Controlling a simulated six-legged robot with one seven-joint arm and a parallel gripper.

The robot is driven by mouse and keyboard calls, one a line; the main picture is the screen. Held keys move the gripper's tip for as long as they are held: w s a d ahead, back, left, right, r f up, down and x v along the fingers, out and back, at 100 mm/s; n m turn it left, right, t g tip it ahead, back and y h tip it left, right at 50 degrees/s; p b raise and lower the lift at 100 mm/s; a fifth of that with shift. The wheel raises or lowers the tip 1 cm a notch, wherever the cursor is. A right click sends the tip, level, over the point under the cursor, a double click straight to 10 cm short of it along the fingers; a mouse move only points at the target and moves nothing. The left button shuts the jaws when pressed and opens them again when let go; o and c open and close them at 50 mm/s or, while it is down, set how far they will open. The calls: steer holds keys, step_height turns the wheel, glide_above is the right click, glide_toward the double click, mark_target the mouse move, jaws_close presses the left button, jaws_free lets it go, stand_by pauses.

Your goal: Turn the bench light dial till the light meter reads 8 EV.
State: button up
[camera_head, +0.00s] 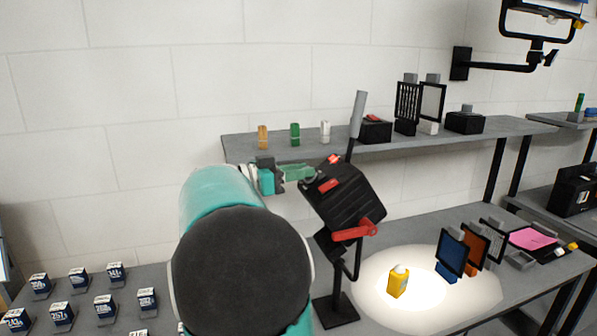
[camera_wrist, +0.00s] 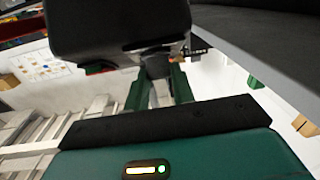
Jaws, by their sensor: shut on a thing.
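The bench light (camera_head: 345,200) is a black lamp head with red parts, on a black stand. It throws a bright round pool onto the bench. My gripper (camera_head: 300,173) is at the lamp's upper left side, its green fingers shut on the small dark dial (camera_head: 309,175). In the wrist view my gripper (camera_wrist: 158,82) closes on the dark dial (camera_wrist: 157,65) just under the black lamp housing (camera_wrist: 118,28). The dial's marks cannot be read. A yellow block with a pale top, apparently the light meter (camera_head: 398,284), stands in the lit pool. Its reading is not legible.
A grey shelf (camera_head: 240,150) behind the lamp carries clips (camera_head: 295,134) and black boxes. Coloured filter panels (camera_head: 451,254) stand right of the lit pool. Several small labelled boxes (camera_head: 105,306) stand on the bench at lower left. My arm hides part of the bench.

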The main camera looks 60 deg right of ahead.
steer(key=n+t, duration=0.1)
steer(key=n, duration=0.1)
steer(key=n+t+h, duration=0.1)
steer(key=n+t, duration=0.1)
steer(key=n+t+h, duration=0.1)
steer(key=t, duration=0.1)
steer(key=shift+s+a+n, duration=0.15)
steer(key=shift+s+n, duration=0.1)
steer(key=shift+n, duration=0.15)
steer(key=shift+s+r+n+t+h, duration=0.1)
steer(key=shift+n+t+h, duration=0.2)
steer(key=shift+n+t, duration=1.65)
steer(key=shift+n, duration=0.25)
steer(key=o, duration=1)
steer(key=shift+a, duration=0.15)
steer(key=v, duration=1.3)
steer(key=shift+a+r, duration=0.15)
steer(key=shift+a, duration=0.1)
